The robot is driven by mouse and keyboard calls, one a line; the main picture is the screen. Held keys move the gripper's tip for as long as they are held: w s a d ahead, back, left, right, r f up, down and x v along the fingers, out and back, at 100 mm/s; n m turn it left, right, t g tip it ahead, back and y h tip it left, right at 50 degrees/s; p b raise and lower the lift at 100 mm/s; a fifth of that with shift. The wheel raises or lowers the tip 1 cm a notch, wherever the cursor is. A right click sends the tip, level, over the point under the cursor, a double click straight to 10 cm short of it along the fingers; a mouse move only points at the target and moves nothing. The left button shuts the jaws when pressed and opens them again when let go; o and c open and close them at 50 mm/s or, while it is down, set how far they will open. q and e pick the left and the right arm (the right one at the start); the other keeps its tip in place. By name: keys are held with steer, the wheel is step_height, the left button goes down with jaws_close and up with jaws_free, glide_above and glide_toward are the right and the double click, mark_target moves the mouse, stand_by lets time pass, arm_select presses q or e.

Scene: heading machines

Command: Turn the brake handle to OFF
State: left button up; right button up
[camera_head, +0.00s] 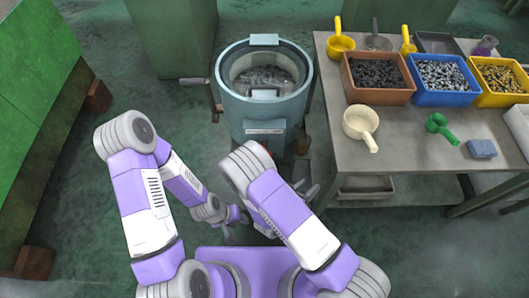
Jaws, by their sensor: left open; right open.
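A blue-grey round drum machine (264,112) stands at top centre with grey parts inside its open top. My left gripper (234,216) is open and empty, low in front of the drum and apart from the handle. My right gripper (303,191) is mostly hidden behind my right arm. A small red part beside the drum's base is partly covered by that arm.
A grey table (401,152) on the right holds brown (378,97), blue (466,100) and yellow bins of small parts, several scoops, a green scoop (438,127) and a blue block (481,149). Green cabinets stand at left and behind.

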steer(key=w+a+r+n+t+y, duration=0.25)
steer(key=a+n+t+y, duration=0.2)
steer(key=a, duration=0.25)
steer(key=w+a+r+n+t+y, duration=0.1)
steer(key=w+a+n+t+y, duration=0.2)
steer(key=a+n+y, duration=0.4)
steer(key=shift+m+h, duration=0.65)
steer(key=shift+m, duration=0.3)
steer(key=w, duration=0.2)
steer(key=w+b, duration=0.1)
steer(key=w, duration=0.1)
steer(key=w+a+b, duration=0.1)
steer(key=w, duration=0.2)
steer(key=shift+w, duration=0.1)
jaws_close()
